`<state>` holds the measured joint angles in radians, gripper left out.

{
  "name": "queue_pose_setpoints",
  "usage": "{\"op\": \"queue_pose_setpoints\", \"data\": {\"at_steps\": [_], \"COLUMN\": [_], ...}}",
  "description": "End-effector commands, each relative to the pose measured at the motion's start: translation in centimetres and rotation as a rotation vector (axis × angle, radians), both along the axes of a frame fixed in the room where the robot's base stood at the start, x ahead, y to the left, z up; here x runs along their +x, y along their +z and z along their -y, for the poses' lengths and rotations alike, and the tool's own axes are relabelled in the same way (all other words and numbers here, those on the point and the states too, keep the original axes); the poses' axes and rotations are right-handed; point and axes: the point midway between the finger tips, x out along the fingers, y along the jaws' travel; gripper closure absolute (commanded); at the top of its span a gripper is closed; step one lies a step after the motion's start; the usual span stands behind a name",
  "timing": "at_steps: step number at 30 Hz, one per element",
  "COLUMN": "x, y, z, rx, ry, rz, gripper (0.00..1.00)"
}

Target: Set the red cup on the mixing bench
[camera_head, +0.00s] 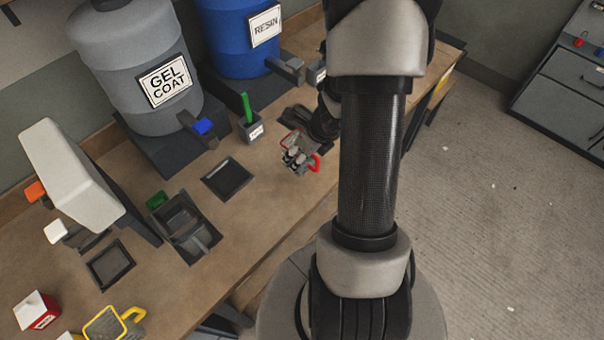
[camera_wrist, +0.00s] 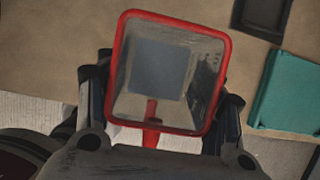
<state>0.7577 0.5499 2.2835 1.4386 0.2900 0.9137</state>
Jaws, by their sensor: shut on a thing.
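The red cup is a clear square cup with a red rim and red handle (camera_head: 316,164). In the wrist view I look down into its open mouth (camera_wrist: 165,70), and it looks empty. My gripper (camera_head: 297,157) is shut on the cup, with a dark finger on each side of it in the wrist view (camera_wrist: 160,105). The mixing bench is the long brown wooden bench (camera_head: 255,205). The cup is near the bench's front edge; I cannot tell whether its base touches the top. My arm hides part of the bench.
A black square tray (camera_head: 228,179) lies left of the cup. A small pot with a green handle (camera_head: 250,131) stands behind. The gel coat drum (camera_head: 135,65) and resin drum (camera_head: 238,40) line the back. A yellow-rimmed cup (camera_head: 112,324) stands at lower left.

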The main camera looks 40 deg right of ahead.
Motion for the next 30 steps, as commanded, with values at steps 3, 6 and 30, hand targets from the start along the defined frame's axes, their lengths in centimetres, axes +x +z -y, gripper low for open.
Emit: {"op": "queue_pose_setpoints", "data": {"at_steps": [3,6,30], "x": [0.0,0.0,0.0], "y": [-1.8,-2.2,-6.6], "z": [0.0,0.0,0.0], "rx": [0.0,-0.001,-0.001], "ry": [0.0,0.0,0.001], "rz": [0.0,0.001,0.0], "gripper": [0.72,0.72,0.37]}}
